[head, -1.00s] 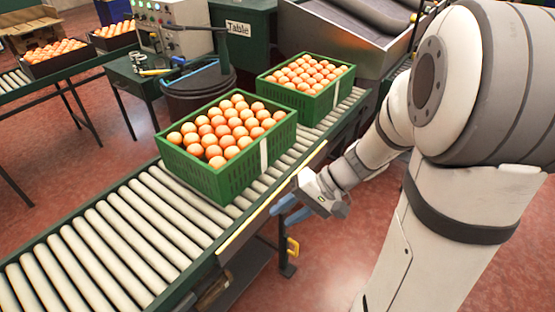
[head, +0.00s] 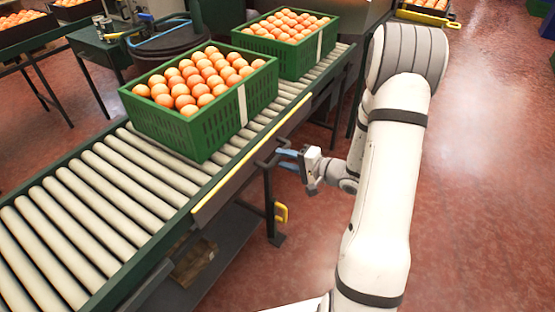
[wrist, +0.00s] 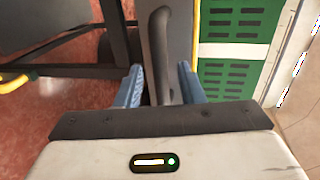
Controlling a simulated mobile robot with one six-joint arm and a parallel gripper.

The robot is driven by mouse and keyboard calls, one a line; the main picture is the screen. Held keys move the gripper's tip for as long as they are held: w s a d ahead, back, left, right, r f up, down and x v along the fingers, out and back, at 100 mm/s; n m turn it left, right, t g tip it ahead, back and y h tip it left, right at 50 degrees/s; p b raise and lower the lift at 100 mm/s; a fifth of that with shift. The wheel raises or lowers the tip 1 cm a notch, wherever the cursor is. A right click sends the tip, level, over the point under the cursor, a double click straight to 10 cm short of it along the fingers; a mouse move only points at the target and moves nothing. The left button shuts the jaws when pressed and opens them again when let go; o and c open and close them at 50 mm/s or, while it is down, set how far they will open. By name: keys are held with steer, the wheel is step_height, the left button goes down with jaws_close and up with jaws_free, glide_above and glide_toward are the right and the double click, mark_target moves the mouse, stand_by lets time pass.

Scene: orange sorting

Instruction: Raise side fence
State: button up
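The side fence (head: 240,170) is a long dark panel with yellow along its edge, on the near side of the roller conveyor. It sits low, below the green crate's rim. A black bar handle (head: 264,163) sticks out from it. My gripper (head: 285,157) is at this handle, its blue fingers reaching in from the right. In the wrist view the handle (wrist: 160,50) runs between the two open fingers (wrist: 160,88), with a small gap on each side. The fence's grey face shows beside the handle in the wrist view (wrist: 182,30).
A green crate of oranges (head: 190,135) stands on the rollers (head: 85,215) just behind the fence, with a second crate (head: 300,62) farther back. The red floor to the right is clear.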

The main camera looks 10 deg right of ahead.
mark_target(277, 158)
steer(key=shift+x, duration=1.6)
steer(key=shift+c, duration=0.3)
jaws_close()
